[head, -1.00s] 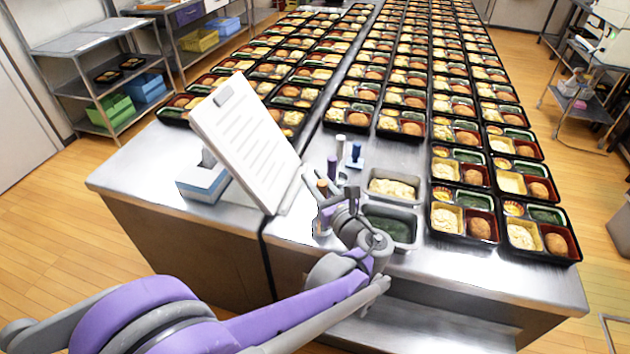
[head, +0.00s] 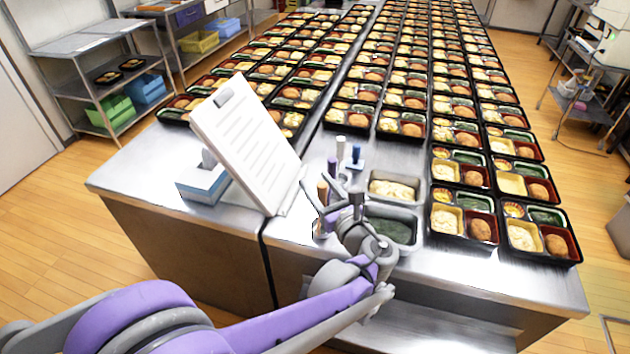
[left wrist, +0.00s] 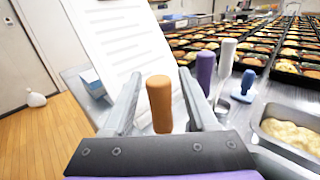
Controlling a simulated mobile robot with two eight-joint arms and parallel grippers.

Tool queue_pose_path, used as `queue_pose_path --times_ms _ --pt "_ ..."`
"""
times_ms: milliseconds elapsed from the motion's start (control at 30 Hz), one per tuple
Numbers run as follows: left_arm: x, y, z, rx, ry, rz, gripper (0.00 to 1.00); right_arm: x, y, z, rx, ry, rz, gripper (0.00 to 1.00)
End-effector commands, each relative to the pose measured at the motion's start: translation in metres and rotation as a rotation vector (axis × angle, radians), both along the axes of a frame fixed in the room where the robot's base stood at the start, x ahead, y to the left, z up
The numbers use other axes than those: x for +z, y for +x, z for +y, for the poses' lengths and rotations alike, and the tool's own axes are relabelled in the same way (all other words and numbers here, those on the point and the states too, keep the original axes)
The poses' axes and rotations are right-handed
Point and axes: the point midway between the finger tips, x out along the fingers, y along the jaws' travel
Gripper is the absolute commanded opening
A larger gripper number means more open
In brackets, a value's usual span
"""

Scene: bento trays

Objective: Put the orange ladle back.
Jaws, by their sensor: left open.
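The orange ladle's upright handle (head: 322,191) stands at the near edge of the steel table, left of the food pans. In the left wrist view the orange handle (left wrist: 160,104) stands upright between the two spread fingers of my left gripper (left wrist: 159,80), with a gap on each side. In the head view my left gripper (head: 332,200) is beside the handle, its fingers partly overlapping it. The ladle's lower part is hidden. My right gripper is not in view.
A purple handle (left wrist: 206,72), a white handle (left wrist: 227,57) and a blue-handled tool (left wrist: 247,84) stand just behind. A white clipboard (head: 245,140) leans to the left. Pans of pale food (head: 414,199) and greens (head: 411,227) sit right. Bento trays fill the table beyond.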

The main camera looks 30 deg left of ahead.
Motion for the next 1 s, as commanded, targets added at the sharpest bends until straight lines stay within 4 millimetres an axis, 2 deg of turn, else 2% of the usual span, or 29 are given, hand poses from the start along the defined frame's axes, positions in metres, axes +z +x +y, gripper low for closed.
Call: queue_pose_path --times_ms 100,333,600,733,833,933,1000 --pt "-0.001 -0.013 -0.024 -0.007 -0.001 0.001 0.58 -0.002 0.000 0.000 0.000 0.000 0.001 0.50" --pt "-0.001 -0.039 -0.065 -0.006 -0.001 0.000 0.58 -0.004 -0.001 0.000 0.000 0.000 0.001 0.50" --pt "0.000 -0.054 -0.089 -0.001 0.000 0.000 0.58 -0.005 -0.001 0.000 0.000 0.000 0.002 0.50" --pt "-0.002 -0.057 -0.088 0.002 -0.015 -0.002 0.58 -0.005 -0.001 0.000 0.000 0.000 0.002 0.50" --pt "-0.014 -0.064 -0.073 0.019 -0.121 -0.023 0.58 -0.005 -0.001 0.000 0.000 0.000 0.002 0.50" --pt "-0.042 -0.084 -0.050 0.072 -0.364 -0.084 0.58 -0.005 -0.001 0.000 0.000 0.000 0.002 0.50" --pt "-0.069 -0.106 -0.036 0.147 -0.598 -0.164 0.58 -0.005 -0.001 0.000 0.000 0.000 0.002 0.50"
